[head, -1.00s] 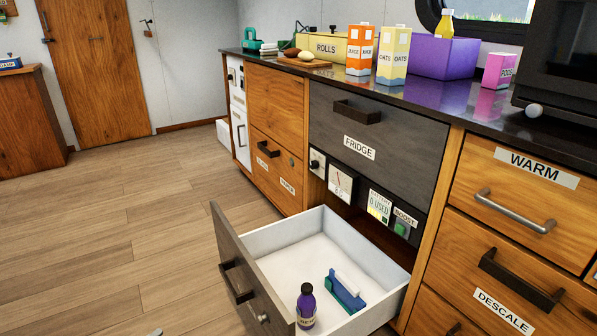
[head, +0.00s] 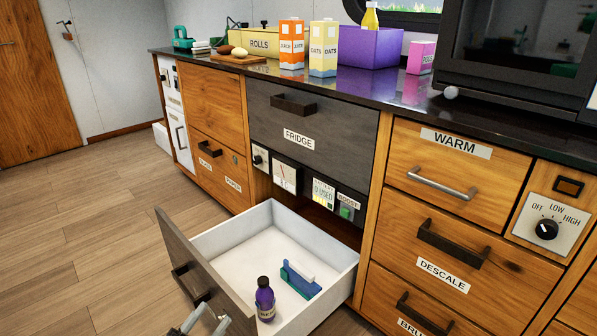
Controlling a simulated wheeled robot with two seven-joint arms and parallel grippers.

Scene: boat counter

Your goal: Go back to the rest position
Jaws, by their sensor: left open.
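My left gripper (head: 204,321) shows at the bottom edge, in front of the dark front of an open lower drawer (head: 188,268). Its grey fingers are apart with nothing visible between them; the rest of the arm is cut off by the frame. The drawer is pulled out below the fridge panel (head: 312,128). My right gripper is not in view.
The dark counter holds an orange juice carton (head: 291,45), an oats carton (head: 323,50), a purple box (head: 370,47) and a rolls box (head: 262,41). Closed drawers marked warm (head: 455,165) and descale (head: 430,245) are at right. Wood floor (head: 90,245) is clear at left.

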